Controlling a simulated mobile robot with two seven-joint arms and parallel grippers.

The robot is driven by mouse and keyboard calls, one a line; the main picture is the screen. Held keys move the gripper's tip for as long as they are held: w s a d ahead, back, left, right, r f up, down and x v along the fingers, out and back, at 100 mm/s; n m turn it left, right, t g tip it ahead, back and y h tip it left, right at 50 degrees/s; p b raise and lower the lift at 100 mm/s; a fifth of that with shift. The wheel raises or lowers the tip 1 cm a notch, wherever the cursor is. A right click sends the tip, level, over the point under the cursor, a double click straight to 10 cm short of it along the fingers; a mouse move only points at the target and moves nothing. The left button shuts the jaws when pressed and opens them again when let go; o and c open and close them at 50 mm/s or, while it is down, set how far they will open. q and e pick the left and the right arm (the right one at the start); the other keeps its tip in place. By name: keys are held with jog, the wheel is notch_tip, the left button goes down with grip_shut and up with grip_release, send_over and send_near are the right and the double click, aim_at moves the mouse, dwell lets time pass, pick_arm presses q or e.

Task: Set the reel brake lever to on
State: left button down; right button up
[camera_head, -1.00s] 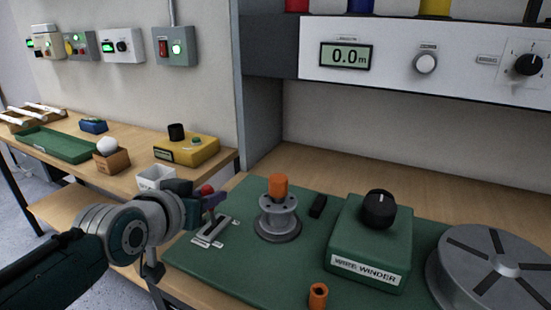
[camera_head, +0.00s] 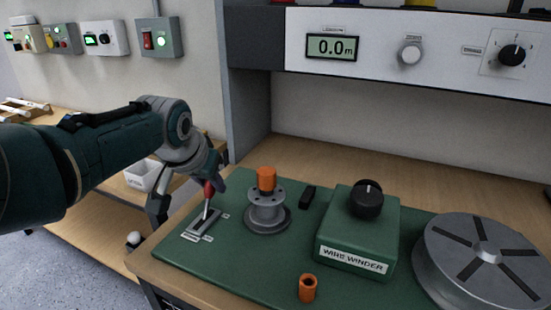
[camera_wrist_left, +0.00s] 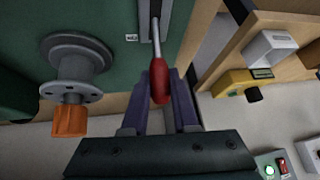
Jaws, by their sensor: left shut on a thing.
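The reel brake lever (camera_head: 206,212) is a thin metal rod with a red handle. It rises from a slotted plate (camera_head: 194,230) at the left end of the green board. Small labels lie at the slot's ends, too small to read. My left gripper (camera_head: 212,184) is at the lever's top, its fingers around the red handle. In the left wrist view the red handle (camera_wrist_left: 159,80) sits between the purple fingers of the gripper (camera_wrist_left: 160,105), which is shut on it. The rod runs up to the slot there. My right gripper is out of view.
A grey spool (camera_head: 267,212) with an orange top stands just right of the lever. The green wire winder box (camera_head: 357,235), an orange ring (camera_head: 307,289) and a grey reel (camera_head: 480,262) are further right. A white bin (camera_head: 138,177) is behind my left arm.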

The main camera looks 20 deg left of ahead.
pick_arm(q)
jog(key=shift+s+f, duration=0.1)
jog(key=shift+f, duration=0.05)
jog(key=c, duration=0.7)
grip_release()
jog(key=shift+r, duration=0.2)
jog(key=shift+r+p, duration=0.35)
jog(key=shift+p, duration=0.15)
jog(key=p+v, duration=0.6)
jog(key=v, duration=0.3)
jog(key=shift+s+f, duration=0.1)
jog(key=shift+s, duration=0.05)
